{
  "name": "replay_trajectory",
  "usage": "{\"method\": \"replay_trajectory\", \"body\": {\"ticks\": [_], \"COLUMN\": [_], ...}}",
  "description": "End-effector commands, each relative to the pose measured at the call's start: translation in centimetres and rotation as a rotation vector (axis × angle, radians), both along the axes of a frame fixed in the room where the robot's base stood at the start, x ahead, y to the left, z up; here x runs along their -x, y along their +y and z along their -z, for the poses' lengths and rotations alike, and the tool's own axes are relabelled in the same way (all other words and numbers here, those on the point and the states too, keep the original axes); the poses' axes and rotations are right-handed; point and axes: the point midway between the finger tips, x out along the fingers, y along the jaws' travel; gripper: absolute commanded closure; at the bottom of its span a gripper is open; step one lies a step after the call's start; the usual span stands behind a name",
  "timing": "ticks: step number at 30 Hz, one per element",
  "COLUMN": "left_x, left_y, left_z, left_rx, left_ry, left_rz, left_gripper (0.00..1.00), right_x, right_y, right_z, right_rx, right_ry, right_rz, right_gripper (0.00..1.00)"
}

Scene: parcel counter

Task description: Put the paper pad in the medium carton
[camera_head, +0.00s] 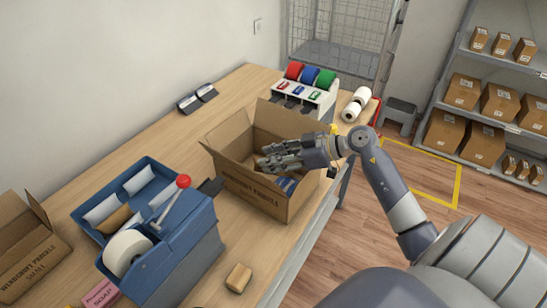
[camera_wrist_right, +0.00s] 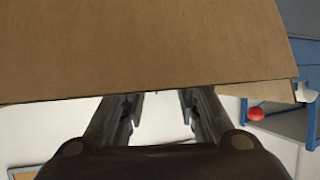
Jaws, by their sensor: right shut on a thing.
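The medium carton (camera_head: 252,191) stands open on the counter with its flaps spread. My right gripper (camera_head: 264,162) reaches over its right side and is inside the opening. It is shut on a brown piece at its fingertips, which looks like the paper pad (camera_head: 260,166), mostly hidden by the fingers. My left gripper is not in view.
A blue tray (camera_head: 78,213) holds white pads and a brown one, beside a tape dispenser (camera_head: 180,255). A small carton (camera_head: 28,255) is at the left. A small brown block (camera_head: 239,278) lies in front. Tape rolls (camera_head: 310,76) stand behind the carton.

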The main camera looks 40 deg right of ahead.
Motion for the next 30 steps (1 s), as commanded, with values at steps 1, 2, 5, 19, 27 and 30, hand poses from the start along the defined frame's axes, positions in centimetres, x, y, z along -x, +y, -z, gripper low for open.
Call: {"method": "replay_trajectory", "body": {"ticks": [1,2,5,19,27,30], "left_x": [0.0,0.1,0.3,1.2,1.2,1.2], "left_y": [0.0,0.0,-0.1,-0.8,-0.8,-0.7], "left_z": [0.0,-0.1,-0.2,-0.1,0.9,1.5], "left_rx": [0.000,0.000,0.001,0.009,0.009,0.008], "left_ry": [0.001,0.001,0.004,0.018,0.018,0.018], "left_rz": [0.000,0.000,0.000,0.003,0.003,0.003], "left_gripper": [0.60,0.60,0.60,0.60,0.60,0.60], "right_x": [0.0,0.0,0.0,0.0,1.5,3.1], "right_y": [0.0,0.0,0.0,0.0,-1.4,-2.7], "right_z": [0.0,0.1,0.4,0.5,-0.7,-1.6], "right_rx": [0.000,-0.001,-0.001,-0.001,0.004,0.005], "right_ry": [0.000,0.001,0.001,-0.001,0.000,0.003], "right_rz": [0.000,0.000,0.000,0.000,0.002,0.001], "right_gripper": [0.81,0.81,0.81,0.51,0.51,0.51]}}
